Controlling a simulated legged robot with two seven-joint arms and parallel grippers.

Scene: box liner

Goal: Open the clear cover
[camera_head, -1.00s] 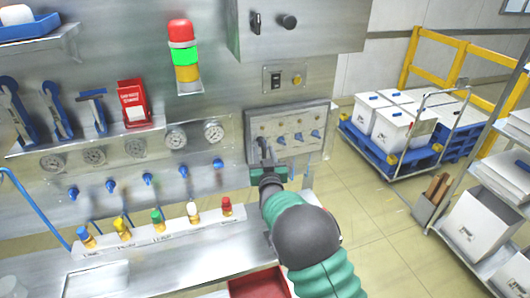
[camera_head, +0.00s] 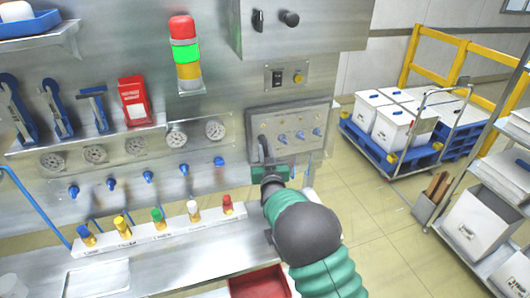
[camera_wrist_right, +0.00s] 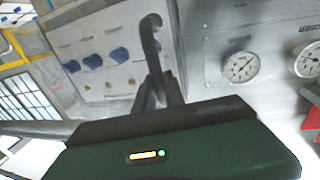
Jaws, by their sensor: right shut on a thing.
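The clear cover (camera_head: 300,117) is a see-through panel over a box on the metal wall, with a row of small blue knobs behind it. It also shows in the right wrist view (camera_wrist_right: 88,38), with the blue knobs close up. My right gripper (camera_head: 264,158) is at the cover's lower left part. In the right wrist view, its fingers (camera_wrist_right: 160,92) are closed around a grey curved handle (camera_wrist_right: 149,42) that is joined to the cover's face. The cover looks shut against the box. My left gripper is not in view.
Gauges (camera_head: 176,135) and blue valves (camera_head: 148,177) line the wall to the left. Coloured bottles (camera_head: 158,218) stand in a white rack on the bench below. A red bin (camera_head: 262,282) is under my right arm. A cart with white boxes (camera_head: 392,125) stands on the right, with open floor before it.

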